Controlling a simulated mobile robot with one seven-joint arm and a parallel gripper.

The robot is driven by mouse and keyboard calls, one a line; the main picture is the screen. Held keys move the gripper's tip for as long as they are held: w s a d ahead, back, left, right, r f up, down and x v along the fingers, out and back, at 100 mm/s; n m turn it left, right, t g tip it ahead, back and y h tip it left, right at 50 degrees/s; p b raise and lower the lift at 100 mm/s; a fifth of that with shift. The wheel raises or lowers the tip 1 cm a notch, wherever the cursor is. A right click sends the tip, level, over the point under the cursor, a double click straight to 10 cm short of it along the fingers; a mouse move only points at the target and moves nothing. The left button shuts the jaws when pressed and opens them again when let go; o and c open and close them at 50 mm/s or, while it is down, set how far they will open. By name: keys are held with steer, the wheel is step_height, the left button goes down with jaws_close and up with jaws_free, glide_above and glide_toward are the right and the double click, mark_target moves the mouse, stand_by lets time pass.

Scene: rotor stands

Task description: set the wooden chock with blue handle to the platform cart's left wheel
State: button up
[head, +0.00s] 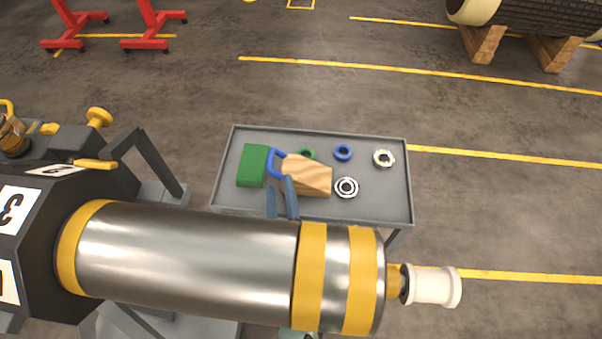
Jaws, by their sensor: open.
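The wooden chock (310,176) lies on a grey tray-topped stand, with its blue handle (273,163) towards the left. My gripper (280,186) shows as two blue-grey fingers with a gap between them. The fingers are just below the handle in the head view, near the chock's left end. I cannot tell whether they touch it, and nothing is visibly held. The rest of my gripper is hidden behind a large metal cylinder. No platform cart or left wheel can be made out for certain.
The tray (223,181) also carries a green block (252,165), a green ring (306,154), a blue ring (343,152), a cream ring (384,158) and a silver ring (346,187). The banded cylinder (190,255) fills the foreground.

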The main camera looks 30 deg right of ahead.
mark_target(279, 178)
steer(key=x, duration=0.4)
jaws_close()
steer(key=shift+r, duration=0.1)
stand_by(1.4)
